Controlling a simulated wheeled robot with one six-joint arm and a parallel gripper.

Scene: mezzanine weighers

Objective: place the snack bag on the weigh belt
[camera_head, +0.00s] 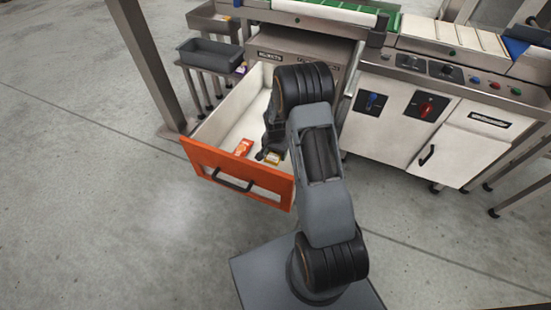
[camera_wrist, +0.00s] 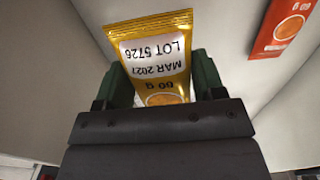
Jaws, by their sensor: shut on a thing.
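I cannot tell whether the bag touches the drawer floor. Belts run along the top of the machine: a green one (camera_head: 390,18) at the back and a cream slatted one (camera_head: 450,36) at right. I cannot tell which is the weigh belt.
An orange-red packet (camera_head: 243,147) lies in the drawer beside the gripper; it also shows in the wrist view (camera_wrist: 283,25). The drawer's orange front (camera_head: 210,158) and pale walls surround the gripper. A grey tray (camera_head: 210,54) stands at left near a metal post (camera_head: 150,60).

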